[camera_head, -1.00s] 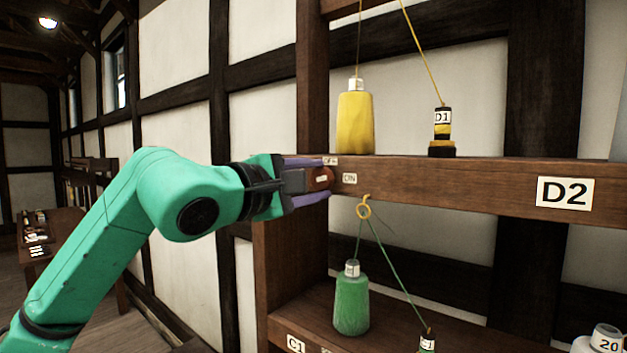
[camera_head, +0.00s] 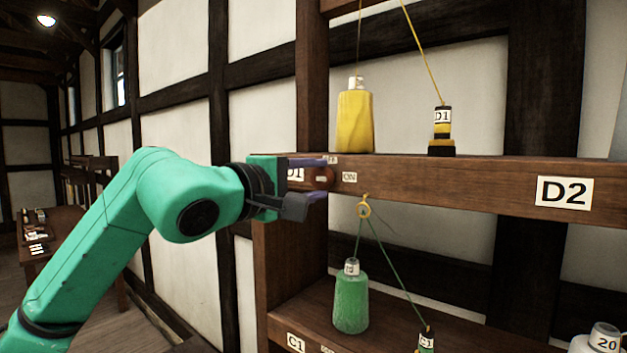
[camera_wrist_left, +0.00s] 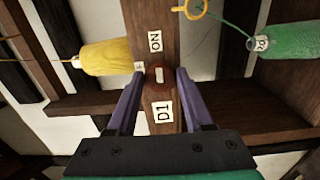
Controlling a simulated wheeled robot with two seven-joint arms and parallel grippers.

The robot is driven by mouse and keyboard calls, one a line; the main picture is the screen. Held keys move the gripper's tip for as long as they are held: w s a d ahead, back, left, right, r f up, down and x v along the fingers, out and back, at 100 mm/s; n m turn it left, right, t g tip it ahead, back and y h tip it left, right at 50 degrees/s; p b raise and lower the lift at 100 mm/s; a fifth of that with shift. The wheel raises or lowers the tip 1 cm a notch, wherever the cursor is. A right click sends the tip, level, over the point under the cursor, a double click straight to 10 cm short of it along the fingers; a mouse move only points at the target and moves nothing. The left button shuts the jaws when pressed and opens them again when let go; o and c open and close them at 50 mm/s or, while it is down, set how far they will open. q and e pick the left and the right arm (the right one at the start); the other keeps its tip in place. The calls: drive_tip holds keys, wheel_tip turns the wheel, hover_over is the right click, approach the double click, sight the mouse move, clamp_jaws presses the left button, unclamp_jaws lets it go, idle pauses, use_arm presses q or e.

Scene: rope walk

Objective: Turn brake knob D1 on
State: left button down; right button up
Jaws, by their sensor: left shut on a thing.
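Brake knob D1 (camera_head: 321,180) is a small round red-brown knob with a white mark, on the front of the wooden beam. My left gripper (camera_head: 325,178) is shut on it, one purple finger on each side. In the left wrist view the knob (camera_wrist_left: 158,79) sits between the fingertips (camera_wrist_left: 160,73). Its white mark lies along the beam, in line with the ON label (camera_wrist_left: 155,41). The D1 label (camera_wrist_left: 163,112) is on the other side of the knob. A small label beside the knob (camera_wrist_left: 139,66) is too small to read surely. My right gripper is not in view.
A yellow weight (camera_head: 355,122) and a small D1-tagged post (camera_head: 441,130) stand on the beam, with yellow cords above. A green weight (camera_head: 351,300) stands on the shelf below.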

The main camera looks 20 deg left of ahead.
use_arm(q)
drive_tip(key=shift+c, duration=1.6)
unclamp_jaws()
drive_tip(key=b+v, duration=0.6)
drive_tip(key=v, duration=0.8)
drive_tip(key=shift+s, duration=0.3)
drive_tip(key=shift+f, duration=0.1)
